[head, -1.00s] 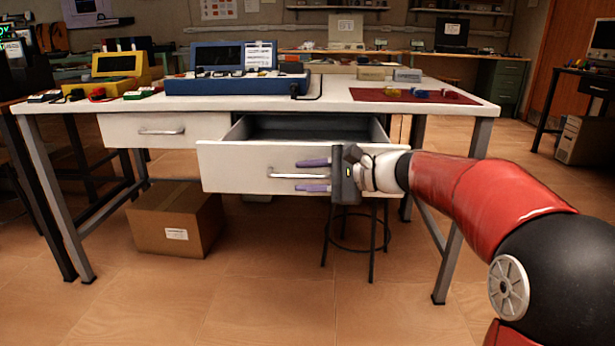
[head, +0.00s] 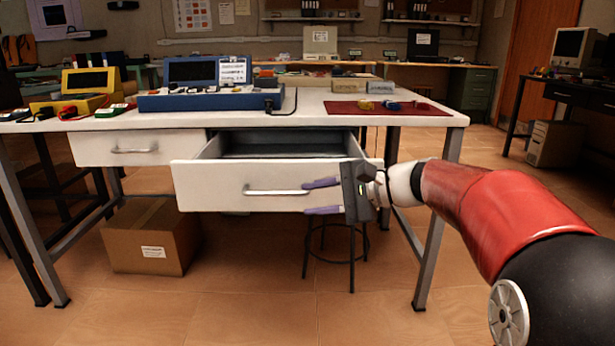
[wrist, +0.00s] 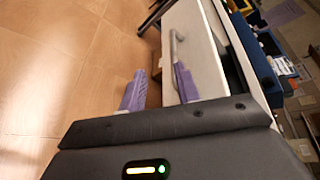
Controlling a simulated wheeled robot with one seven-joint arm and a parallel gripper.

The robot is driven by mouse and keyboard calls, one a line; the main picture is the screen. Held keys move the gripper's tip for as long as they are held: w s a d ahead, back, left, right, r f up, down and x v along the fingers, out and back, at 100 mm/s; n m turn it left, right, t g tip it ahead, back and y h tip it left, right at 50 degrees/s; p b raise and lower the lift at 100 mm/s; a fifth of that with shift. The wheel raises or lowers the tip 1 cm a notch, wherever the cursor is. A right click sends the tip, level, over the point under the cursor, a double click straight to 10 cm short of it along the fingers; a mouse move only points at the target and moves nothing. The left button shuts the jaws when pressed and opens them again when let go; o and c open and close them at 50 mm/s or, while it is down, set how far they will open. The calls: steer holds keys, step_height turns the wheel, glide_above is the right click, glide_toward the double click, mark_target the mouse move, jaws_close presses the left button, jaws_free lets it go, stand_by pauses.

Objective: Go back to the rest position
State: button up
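My gripper (head: 322,197) is open and empty in front of the right end of a pulled-out white drawer (head: 225,192). Its purple fingers point left, apart from each other, and stand to the right of the drawer's metal handle (head: 275,192). In the wrist view my gripper (wrist: 157,90) shows both fingers spread with nothing between them. The handle (wrist: 175,50) lies beyond the fingertips there. The drawer front (wrist: 197,55) runs along the right finger; whether they touch I cannot tell.
The white workbench (head: 320,108) carries a blue instrument (head: 210,100), a yellow instrument (head: 85,92) and a red mat (head: 345,108). A cardboard box (head: 150,237) stands on the floor beneath. A stool (head: 340,245) stands under the drawer. The floor in front is free.

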steer(key=s+f+n+g+h+p, duration=0.15)
steer(key=s+n+h+p, duration=0.35)
steer(key=s, duration=0.8)
steer(key=s+d+f+n+t+h+p, duration=0.1)
steer(key=s+d+n+h+p, duration=0.1)
steer(key=s+d+h, duration=0.2)
steer(key=s+d+f+n+t+h+p, duration=0.1)
steer(key=s+d+f+n+h+p, duration=0.1)
steer(key=s+d, duration=0.4)
steer(key=s+n+h, duration=0.1)
steer(key=s+h, duration=0.1)
steer(key=s, duration=0.1)
steer(key=shift+s+f+h, duration=0.15)
steer(key=shift+f+h, duration=0.1)
steer(key=shift+h, duration=0.15)
